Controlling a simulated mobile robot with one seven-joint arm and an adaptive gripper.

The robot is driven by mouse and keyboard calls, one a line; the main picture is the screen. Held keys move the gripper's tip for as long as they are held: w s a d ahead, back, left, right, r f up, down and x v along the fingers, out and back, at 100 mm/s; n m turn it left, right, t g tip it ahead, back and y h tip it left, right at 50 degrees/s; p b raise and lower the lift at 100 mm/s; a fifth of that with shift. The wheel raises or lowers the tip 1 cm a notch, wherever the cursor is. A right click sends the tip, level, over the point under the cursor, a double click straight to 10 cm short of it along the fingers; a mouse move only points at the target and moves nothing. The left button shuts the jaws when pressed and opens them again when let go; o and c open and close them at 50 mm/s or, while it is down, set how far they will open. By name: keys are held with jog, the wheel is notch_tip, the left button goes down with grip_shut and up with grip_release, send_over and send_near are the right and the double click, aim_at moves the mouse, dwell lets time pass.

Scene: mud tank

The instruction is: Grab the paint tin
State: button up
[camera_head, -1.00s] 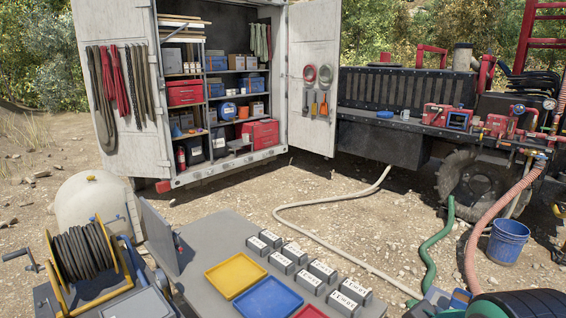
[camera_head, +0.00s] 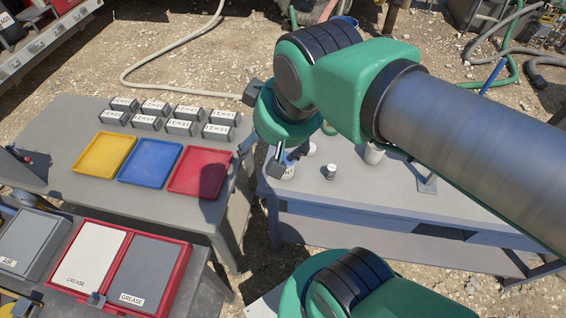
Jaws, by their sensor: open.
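A small white and blue tin (camera_head: 288,174), which looks like the paint tin, stands near the left end of the grey-blue table (camera_head: 400,208). My gripper (camera_head: 273,158) points down at that end of the table, just over and beside the tin. Its jaws are open, with dark fingers. The gripper hides part of the tin, and I cannot tell whether a finger touches it. My green and grey arm reaches in from the right and covers much of the table's far side.
A small pale container (camera_head: 331,172) and a white cup (camera_head: 374,154) stand to the right on the same table. A grey table at left holds yellow (camera_head: 105,155), blue (camera_head: 150,163) and red (camera_head: 200,173) trays and several labelled boxes. A red case (camera_head: 178,290) lies in front.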

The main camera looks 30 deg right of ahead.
jog(key=w+d+f+n+g+p, duration=0.15)
jog(key=w+d+f, duration=0.3)
jog(key=w, duration=0.45)
jog(key=n+g+p, duration=0.2)
jog(key=g, duration=0.2)
send_over(285, 160)
notch_tip(285, 160, down, 25)
jog(key=shift+f, duration=0.1)
jog(key=shift+w+f+b, duration=0.1)
jog(key=shift+f+b, duration=0.2)
jog(key=shift+f, duration=3.95)
jog(key=shift+f, duration=0.1)
jog(key=shift+d+f+b, duration=0.2)
jog(key=shift+f+b, duration=0.15)
jog(key=shift+f, duration=2.15)
